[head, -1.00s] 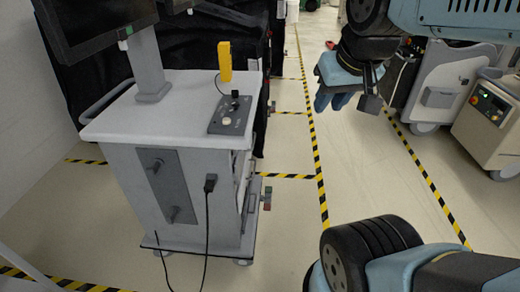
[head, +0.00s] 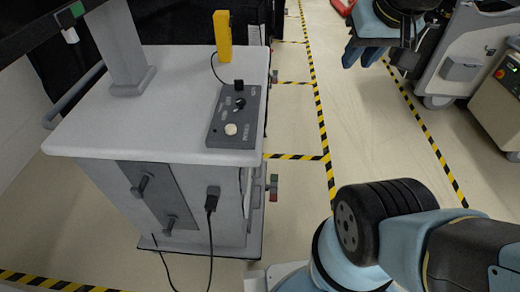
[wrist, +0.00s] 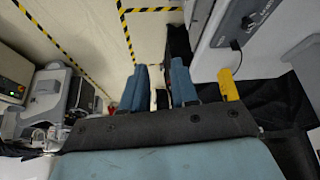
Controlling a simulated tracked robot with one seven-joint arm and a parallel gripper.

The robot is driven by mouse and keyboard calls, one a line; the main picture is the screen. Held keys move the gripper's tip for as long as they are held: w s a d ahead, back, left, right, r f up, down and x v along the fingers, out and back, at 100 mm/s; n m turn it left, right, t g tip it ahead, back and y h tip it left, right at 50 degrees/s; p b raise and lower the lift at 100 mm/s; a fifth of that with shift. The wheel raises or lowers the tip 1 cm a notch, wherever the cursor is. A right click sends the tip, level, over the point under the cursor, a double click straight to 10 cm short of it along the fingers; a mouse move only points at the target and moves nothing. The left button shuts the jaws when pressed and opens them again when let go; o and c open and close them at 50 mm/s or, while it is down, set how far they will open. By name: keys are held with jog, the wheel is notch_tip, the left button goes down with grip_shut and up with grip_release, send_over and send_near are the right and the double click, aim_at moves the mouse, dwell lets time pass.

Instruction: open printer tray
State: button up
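A grey-white cart (head: 165,110) stands at the left in the head view. It also shows at the upper right of the wrist view (wrist: 262,52). Its right side, with some dark fittings, is seen only at a steep angle, and I cannot make out a printer tray there. My gripper (head: 362,57) is at the top right of the head view, over the floor and to the right of the cart, apart from it. In the wrist view my gripper (wrist: 161,85) has its two blue fingers spread with nothing between them.
The cart top carries a control panel (head: 234,116), a yellow handheld device (head: 223,37) and a monitor post (head: 119,45). Cables hang from its front. Other equipment (head: 470,60) stands at the right. A striped-tape floor aisle (head: 360,120) lies clear between.

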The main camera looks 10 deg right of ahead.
jog(key=shift+w+a, duration=0.1)
jog(key=shift+a, duration=0.05)
jog(key=w+a+f+m+g+y, duration=0.1)
jog(key=w+f+m+g+y, duration=0.7)
jog(key=w+f+m, duration=1.3)
jog(key=w+f+m+t+y, duration=0.1)
jog(key=f+m+t+y, duration=0.15)
jog(key=f+m, duration=0.75)
jog(key=w+f+m+t+y, duration=0.1)
jog(key=w+f+y, duration=0.15)
jog(key=f, duration=1.45)
jog(key=w+f+m+t+y, duration=0.1)
jog(key=f+m+t+y, duration=0.15)
jog(key=f+m, duration=0.75)
jog(key=a+f+n, duration=0.1)
jog(key=a+f, duration=0.1)
jog(key=a, duration=0.2)
jog(key=w+a+f+n, duration=0.1)
jog(key=a+f, duration=0.1)
jog(key=a, duration=0.2)
jog(key=a+f+n, duration=0.1)
jog(key=a+f, duration=0.1)
jog(key=a, duration=0.3)
jog(key=shift+w+n+g, duration=0.3)
jog(key=shift+w+n, duration=0.1)
grip_shut()
